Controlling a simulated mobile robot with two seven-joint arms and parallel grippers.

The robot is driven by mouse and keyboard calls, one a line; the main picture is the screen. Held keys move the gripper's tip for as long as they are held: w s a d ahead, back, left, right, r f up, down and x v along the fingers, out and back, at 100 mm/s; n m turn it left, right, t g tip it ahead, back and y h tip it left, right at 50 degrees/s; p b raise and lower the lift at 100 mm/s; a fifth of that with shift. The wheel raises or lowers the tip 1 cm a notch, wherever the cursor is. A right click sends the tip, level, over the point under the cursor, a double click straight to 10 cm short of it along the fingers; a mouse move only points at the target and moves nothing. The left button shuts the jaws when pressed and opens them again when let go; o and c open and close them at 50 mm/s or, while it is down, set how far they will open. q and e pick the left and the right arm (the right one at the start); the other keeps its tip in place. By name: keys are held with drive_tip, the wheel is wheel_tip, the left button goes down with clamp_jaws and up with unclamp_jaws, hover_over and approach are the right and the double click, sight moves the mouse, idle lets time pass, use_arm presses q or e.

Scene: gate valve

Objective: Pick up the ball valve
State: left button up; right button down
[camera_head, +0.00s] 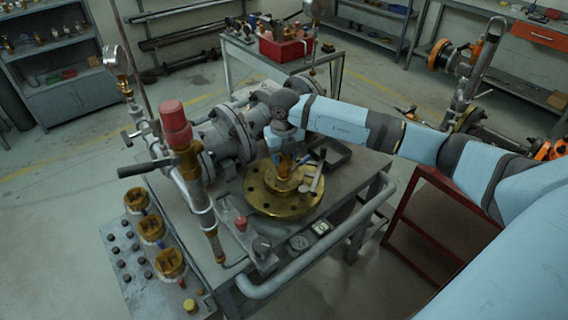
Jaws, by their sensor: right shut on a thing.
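My right arm comes in from the right, and my right gripper (285,155) points down over the brass flange (268,205) on the bench. It is shut on a small orange-brass piece (286,168), which looks like the ball valve. The gripper hides much of it, and I cannot tell whether it is touching the flange. A small grey bar-shaped thing (317,175) stands tilted beside the gripper, over the right part of the flange. My left gripper is not in view.
A pipe assembly with a red cap (174,118) and a gauge (116,60) rises left of the flange. Grey flanged pipework (232,135) lies behind it. A dark tray (335,153) is at the right. A grey rail (330,245) runs along the bench front.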

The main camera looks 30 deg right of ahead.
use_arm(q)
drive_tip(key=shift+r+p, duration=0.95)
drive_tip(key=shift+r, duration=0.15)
use_arm(e)
wheel_tip(320, 180, up, 24)
drive_tip(key=shift+r, duration=0.25)
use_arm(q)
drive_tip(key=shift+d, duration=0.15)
